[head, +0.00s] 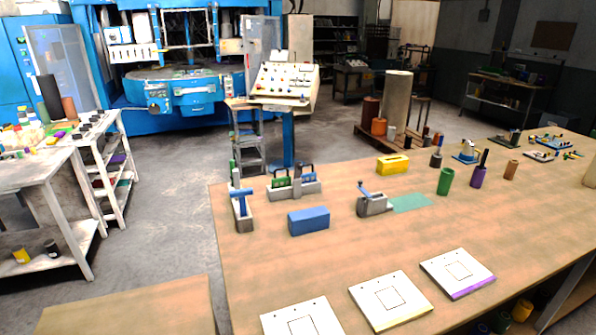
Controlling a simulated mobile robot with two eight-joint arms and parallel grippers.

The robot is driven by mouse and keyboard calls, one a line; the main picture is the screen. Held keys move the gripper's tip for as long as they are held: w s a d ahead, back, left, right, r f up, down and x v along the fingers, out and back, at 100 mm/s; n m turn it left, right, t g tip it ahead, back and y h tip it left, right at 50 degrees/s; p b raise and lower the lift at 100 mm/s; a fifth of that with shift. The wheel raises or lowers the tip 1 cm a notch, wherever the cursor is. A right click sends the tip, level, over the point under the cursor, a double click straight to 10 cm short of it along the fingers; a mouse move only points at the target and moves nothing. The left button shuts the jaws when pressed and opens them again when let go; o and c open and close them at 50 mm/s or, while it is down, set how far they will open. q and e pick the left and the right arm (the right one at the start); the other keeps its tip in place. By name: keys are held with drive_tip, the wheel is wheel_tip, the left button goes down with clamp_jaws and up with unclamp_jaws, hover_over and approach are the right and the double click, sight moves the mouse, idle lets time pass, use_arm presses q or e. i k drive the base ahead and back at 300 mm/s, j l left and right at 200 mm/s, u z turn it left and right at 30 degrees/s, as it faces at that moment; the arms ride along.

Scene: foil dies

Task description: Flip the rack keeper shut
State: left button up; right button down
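A low grey rack (294,190) stands near the back left edge of the wooden table (350,240). Neither of my grippers is in view.
A blue block (308,220) lies in front of the rack, and a yellow block (392,164) sits behind right. A teal mat (410,202), green cup (445,181) and purple cup (478,176) are to the right. White square plates (391,300) line the front.

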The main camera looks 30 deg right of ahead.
sight(298, 166)
drive_tip(key=l+u, duration=0.2)
drive_tip(key=l, duration=1.55)
drive_tip(key=k, duration=0.1)
